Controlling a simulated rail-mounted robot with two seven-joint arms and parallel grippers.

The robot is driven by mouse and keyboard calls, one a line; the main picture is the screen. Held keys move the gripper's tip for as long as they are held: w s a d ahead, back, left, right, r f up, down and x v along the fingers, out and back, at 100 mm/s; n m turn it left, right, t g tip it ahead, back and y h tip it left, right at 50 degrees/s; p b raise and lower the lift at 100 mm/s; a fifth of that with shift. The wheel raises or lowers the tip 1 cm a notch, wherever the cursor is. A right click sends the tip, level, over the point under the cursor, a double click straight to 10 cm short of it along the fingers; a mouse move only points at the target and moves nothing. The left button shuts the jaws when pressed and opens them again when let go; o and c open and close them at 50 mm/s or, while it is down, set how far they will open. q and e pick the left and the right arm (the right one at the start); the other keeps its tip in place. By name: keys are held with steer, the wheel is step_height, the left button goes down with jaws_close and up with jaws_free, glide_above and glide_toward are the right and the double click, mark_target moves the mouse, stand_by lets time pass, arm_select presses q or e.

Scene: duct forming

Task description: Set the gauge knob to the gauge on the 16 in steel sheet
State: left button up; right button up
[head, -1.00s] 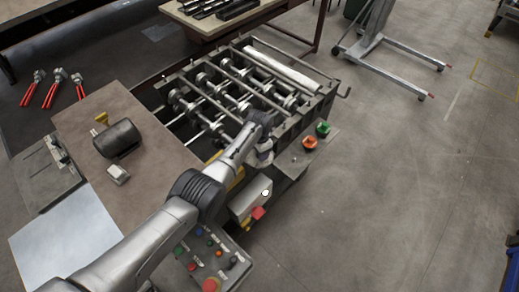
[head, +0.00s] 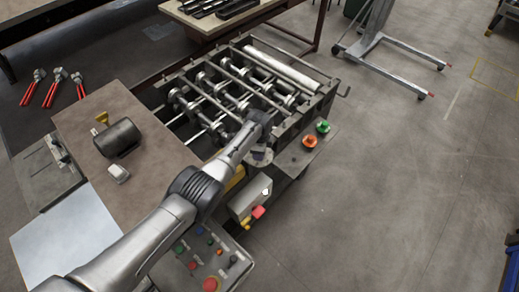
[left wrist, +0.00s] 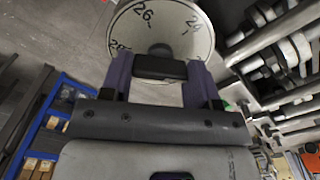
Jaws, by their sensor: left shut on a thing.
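The gauge dial (left wrist: 150,30) is a pale round plate with black numbers in the left wrist view; 26 and 24 are readable, and another number is partly cut off at left. My left gripper (left wrist: 160,72) is shut on the dark gauge knob (left wrist: 160,48) in front of the dial. In the head view the dial's edge (head: 259,159) shows beneath my left wrist at the near side of the roller machine (head: 245,85); the fingers are hidden there. A pale steel sheet (head: 65,240) lies at lower left; no gauge marking is readable on it. My right gripper is not in view.
A brown tabletop (head: 140,165) left of the machine holds a dark cylinder (head: 117,138) and a small pale block (head: 118,173). Green (head: 323,127) and orange (head: 310,141) knobs sit right of my wrist. A button panel (head: 215,260) lies below.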

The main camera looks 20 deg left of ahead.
arm_select(q)
steer(key=shift+m, duration=0.3)
steer(key=o, duration=0.9)
steer(key=shift+r, duration=0.3)
step_height(320, 180, up, 5)
steer(key=shift+r+p, duration=0.2)
steer(key=shift+p, duration=0.85)
step_height(320, 180, up, 8)
steer(key=shift+f, duration=0.1)
